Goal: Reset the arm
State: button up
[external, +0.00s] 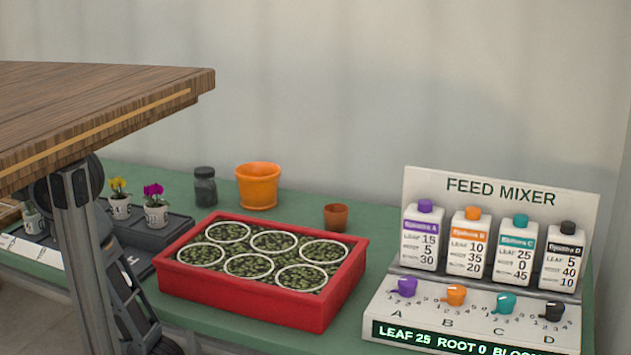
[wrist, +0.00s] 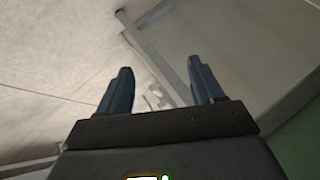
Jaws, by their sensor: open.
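My gripper (wrist: 158,92) shows in the wrist view with its two dark fingers spread apart and nothing between them. Beyond the fingers are a pale floor, grey metal legs (wrist: 155,60) and a green surface at the right edge. My gripper cannot be made out in that view.
The green bench (external: 380,228) holds a red tray (external: 245,300) with several white rings, an orange pot (external: 258,187), a small brown pot (external: 336,217), a dark jar (external: 205,187) and the feed mixer (external: 500,189). Potted flowers (external: 155,213) stand at left. A wooden top (external: 95,100) overhangs the left.

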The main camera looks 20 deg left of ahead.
jog(key=w+a+f+n, duration=0.25)
jog(key=w+a, duration=0.35)
jog(key=a, duration=0.5)
jog(key=a+n+t+y+p, duration=0.25)
jog(key=a+n, duration=0.25)
jog(key=a, duration=2)
jog(key=s+a+r+n+t+y+p, duration=0.35)
jog(key=s+a+r+n, duration=0.65)
jog(key=a+r, duration=0.55)
jog(key=a+r+n+t+p, duration=0.1)
jog(key=a+r, duration=0.3)
jog(key=r, duration=0.5)
jog(key=a+r+n+t+p, duration=0.2)
jog(key=a+r+t+p, duration=0.1)
jog(key=r, duration=0.7)
jog(key=shift+w+a+t+y, duration=0.25)
jog(key=shift+a+t+y, duration=0.15)
jog(key=shift+n, duration=0.25)
